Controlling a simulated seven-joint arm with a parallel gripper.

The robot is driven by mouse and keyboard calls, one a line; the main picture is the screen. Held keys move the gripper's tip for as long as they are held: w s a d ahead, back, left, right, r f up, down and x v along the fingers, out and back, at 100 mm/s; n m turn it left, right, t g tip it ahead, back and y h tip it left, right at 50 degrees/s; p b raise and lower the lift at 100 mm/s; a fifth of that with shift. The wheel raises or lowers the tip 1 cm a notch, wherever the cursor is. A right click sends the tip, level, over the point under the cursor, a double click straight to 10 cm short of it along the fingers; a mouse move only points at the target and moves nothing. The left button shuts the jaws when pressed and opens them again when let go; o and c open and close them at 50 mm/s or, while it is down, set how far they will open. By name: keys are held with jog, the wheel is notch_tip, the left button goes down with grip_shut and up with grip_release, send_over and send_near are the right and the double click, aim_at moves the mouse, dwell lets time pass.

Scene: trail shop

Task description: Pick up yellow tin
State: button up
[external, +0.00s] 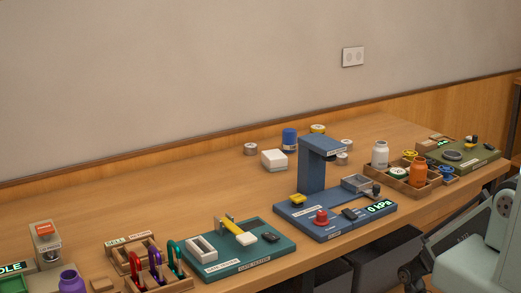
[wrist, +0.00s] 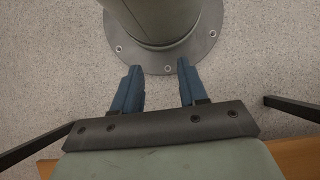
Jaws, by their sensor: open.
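The yellow tin (external: 318,129) appears as a small round tin with a yellow top near the back of the wooden table, in the external view. It stands behind the blue press and to the right of a blue cylinder (external: 289,138). Its lower part is hard to make out. My gripper (wrist: 158,68) is open and empty in the wrist view, its two blue fingers apart above the speckled floor and my round base. The tin does not show in the wrist view, and my gripper is away from it.
The blue press (external: 311,165) stands tall in front of the tin. Other small tins (external: 250,149) and a white box (external: 274,160) are nearby. A wooden tray (external: 396,183) with bottles is at right; a green board (external: 222,262) is in front.

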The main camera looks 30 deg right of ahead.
jog(key=o, duration=0.9)
jog(key=shift+o, duration=0.2)
